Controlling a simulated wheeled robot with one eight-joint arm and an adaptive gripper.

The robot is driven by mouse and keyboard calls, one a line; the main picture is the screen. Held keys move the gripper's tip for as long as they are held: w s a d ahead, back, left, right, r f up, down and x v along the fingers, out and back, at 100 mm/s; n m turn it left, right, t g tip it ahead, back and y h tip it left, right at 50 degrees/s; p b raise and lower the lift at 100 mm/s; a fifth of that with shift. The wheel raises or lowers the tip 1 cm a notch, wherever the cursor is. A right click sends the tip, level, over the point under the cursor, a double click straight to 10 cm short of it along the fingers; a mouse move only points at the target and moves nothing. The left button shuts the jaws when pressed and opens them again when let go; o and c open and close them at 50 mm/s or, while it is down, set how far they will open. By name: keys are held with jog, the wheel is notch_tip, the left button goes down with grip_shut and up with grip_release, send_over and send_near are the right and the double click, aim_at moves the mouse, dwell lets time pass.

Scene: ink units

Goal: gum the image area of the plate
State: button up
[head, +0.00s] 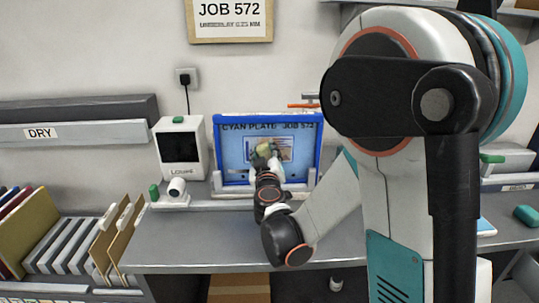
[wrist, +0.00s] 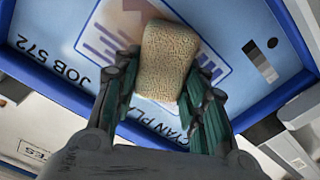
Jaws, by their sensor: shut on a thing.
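My gripper (head: 266,158) is in front of the plate's middle, shut on a tan sponge (wrist: 165,60). In the wrist view the sponge lies over the image panel; I cannot tell whether it touches the plate.
A white device with a dark screen (head: 181,147) stands left of the plate. A small white cylinder (head: 177,188) is on the bench (head: 190,250) before it. Folders and boards (head: 60,240) fill a rack at left. A teal object (head: 526,215) lies at right. The bench front is mostly clear.

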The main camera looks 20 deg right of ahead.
aim_at(243, 144)
jog(key=shift+w+a+b, duration=0.1)
jog(key=shift+w+a, duration=0.25)
jog(key=shift+a, duration=0.75)
jog(key=shift+w+a+b, duration=0.1)
jog(key=shift+w+a, duration=0.25)
jog(key=shift+a, duration=0.7)
jog(key=shift+w+a+b, duration=0.1)
jog(key=shift+w+a, duration=0.25)
jog(key=shift+a, duration=0.75)
jog(key=shift+r+p, duration=0.6)
jog(key=shift+r, duration=0.25)
jog(key=shift+s+d+b, duration=0.2)
jog(key=shift+s+d, duration=0.55)
jog(key=shift+d, duration=1.5)
jog(key=shift+s+d+b, duration=0.2)
jog(key=shift+s+d, duration=0.5)
jog(key=shift+d, duration=1.5)
jog(key=shift+s+d+b, duration=0.2)
jog(key=shift+s+d, duration=0.55)
jog(key=shift+d, duration=1.5)
jog(key=shift+w+a+b, duration=0.1)
jog(key=shift+w+a, duration=0.6)
jog(key=shift+a, duration=1.55)
jog(key=shift+w+a+b, duration=0.15)
jog(key=shift+w+a, duration=0.6)
jog(key=shift+a, duration=1.45)
jog(key=shift+w+a+b, duration=0.1)
jog(key=shift+w+a, duration=0.6)
jog(key=shift+a, duration=1.55)
jog(key=shift+v, duration=3)
